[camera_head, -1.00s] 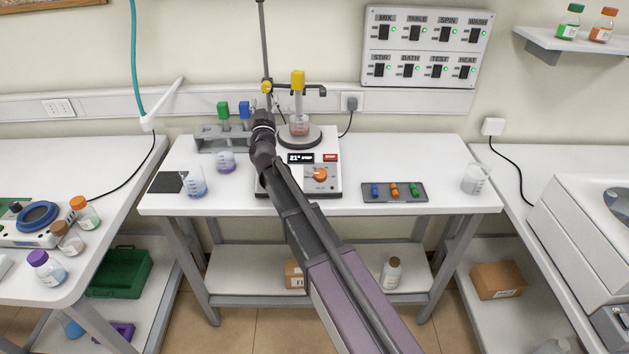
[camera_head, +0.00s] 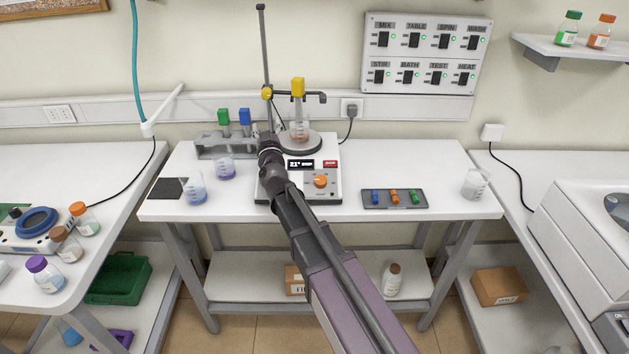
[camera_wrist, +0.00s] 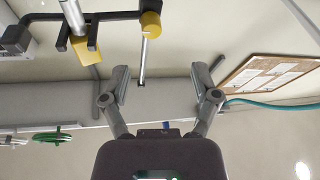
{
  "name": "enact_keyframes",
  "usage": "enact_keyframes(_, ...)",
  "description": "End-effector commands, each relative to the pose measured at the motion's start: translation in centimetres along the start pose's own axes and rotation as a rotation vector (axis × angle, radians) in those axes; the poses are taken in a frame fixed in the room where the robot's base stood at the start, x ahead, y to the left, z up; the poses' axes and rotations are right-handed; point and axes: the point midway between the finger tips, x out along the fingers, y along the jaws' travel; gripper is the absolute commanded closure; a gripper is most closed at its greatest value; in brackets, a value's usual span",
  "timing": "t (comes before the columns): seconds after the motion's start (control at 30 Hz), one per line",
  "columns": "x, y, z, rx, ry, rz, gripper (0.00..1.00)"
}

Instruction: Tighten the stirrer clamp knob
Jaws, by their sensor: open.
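The stirrer clamp knob (camera_head: 267,92) is a small yellow cylinder on the upright rod (camera_head: 265,50) of the stirrer stand. It also shows near the top of the wrist view (camera_wrist: 151,24). A dark crossbar (camera_head: 312,97) links it to the yellow stirrer head (camera_head: 298,87), which hangs over a flask (camera_head: 299,130) on the round plate. My gripper (camera_wrist: 160,76) is open and empty in the wrist view, its two fingers spread apart and clear of the knob. In the head view my arm's end is below the knob in the picture; its fingers cannot be made out there.
A hotplate unit (camera_head: 321,181) with an orange dial stands beside my arm.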

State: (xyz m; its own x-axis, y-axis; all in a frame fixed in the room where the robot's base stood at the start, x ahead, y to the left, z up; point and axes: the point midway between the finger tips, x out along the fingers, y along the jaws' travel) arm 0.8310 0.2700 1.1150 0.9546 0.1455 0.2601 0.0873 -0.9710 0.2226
Motion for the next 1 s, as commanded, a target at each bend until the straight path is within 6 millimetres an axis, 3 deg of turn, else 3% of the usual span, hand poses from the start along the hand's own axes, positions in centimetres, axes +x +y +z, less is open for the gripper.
enact_keyframes(0.57, -2.4, 1.4, 2.7, 0.036, -0.216, -0.211, 0.21)
enact_keyframes(1.0, -5.6, 3.0, 5.4, 0.067, -0.431, -0.323, 0.21)
